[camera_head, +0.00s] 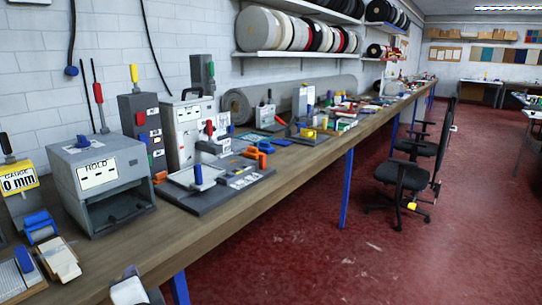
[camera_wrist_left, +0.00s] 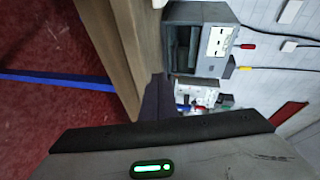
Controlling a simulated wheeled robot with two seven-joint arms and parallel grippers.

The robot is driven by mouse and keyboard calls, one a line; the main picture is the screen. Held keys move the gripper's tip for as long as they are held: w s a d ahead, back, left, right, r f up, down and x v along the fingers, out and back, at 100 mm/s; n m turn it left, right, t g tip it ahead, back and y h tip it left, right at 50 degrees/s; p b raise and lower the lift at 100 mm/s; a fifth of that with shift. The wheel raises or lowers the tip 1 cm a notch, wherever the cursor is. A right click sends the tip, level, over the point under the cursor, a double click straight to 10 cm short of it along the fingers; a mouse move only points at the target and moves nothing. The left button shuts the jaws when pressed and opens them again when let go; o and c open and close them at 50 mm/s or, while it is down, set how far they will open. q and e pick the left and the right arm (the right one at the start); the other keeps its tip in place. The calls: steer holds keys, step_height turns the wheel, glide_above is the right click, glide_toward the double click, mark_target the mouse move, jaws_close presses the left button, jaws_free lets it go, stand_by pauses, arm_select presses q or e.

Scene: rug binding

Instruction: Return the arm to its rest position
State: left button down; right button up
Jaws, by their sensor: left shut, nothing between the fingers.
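My left gripper (camera_head: 130,283) shows only in part at the bottom edge of the head view, by the front edge of the workbench (camera_head: 190,252). It is shut with nothing held. In the left wrist view, a grey part of my arm with a green light fills the bottom. The grey HOLD box (camera_head: 100,183) stands on the bench beyond the gripper, apart from it. It also shows turned on its side in the left wrist view (camera_wrist_left: 232,62). My right gripper is in neither view.
A yellow gauge (camera_head: 18,183), a blue clamp (camera_head: 40,226) and a tan block (camera_head: 58,258) sit at the near left of the bench. A grey plate (camera_head: 235,185) and several tools stand farther along. Black chairs (camera_head: 400,180) stand on the open red floor (camera_head: 290,260).

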arm_select(q)
steer(key=s+d+f+n+g+h, duration=0.1)
steer(key=s+d+f+h, duration=0.2)
steer(key=f, duration=0.4)
steer(key=s+d+f+g+h, duration=0.1)
steer(key=s+d+f+h, duration=0.1)
steer(key=s+f, duration=0.4)
steer(key=s+d+f+n+g+h, duration=0.1)
steer(key=s+d+f+h, duration=0.15)
steer(key=f, duration=0.65)
steer(key=s+d+f+n+h, duration=0.1)
steer(key=s+d+f+n, duration=0.1)
steer(key=s, duration=0.6)
steer(key=s+d+f+n+g+h, duration=0.1)
steer(key=s+d+f+n+h, duration=0.1)
steer(key=s+f, duration=0.4)
steer(key=shift+s+d+n+g, duration=0.35)
steer(key=shift+s+n, duration=0.55)
steer(key=shift+s, duration=0.2)
